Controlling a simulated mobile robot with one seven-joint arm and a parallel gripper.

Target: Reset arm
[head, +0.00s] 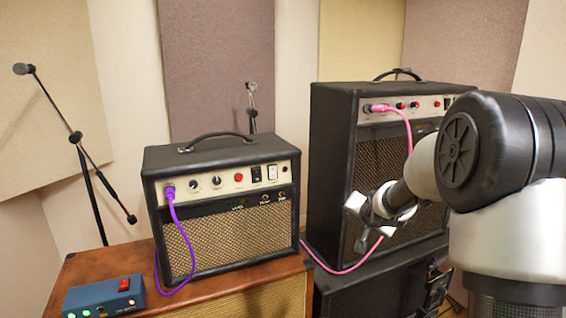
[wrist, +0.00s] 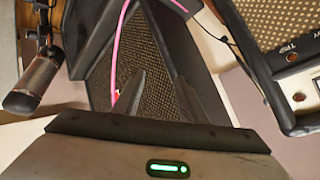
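My arm (head: 515,235) reaches in from the right side of the head view, in front of the large black amp (head: 333,165). My gripper (head: 358,222) points left, in front of that amp's lower grille. In the wrist view, two dark fingers stand apart with a gap between them (wrist: 158,78). The gripper is open and nothing shows between the fingers. My arm hides part of the large amp's right side.
A smaller amp (head: 222,160) with a purple cable (head: 180,225) stands on a brown cabinet (head: 110,262), beside a blue box (head: 104,297). A pink cable (head: 407,128) hangs from the large amp. A microphone stand (head: 92,200) is at left; a microphone (wrist: 35,82) shows in the wrist view.

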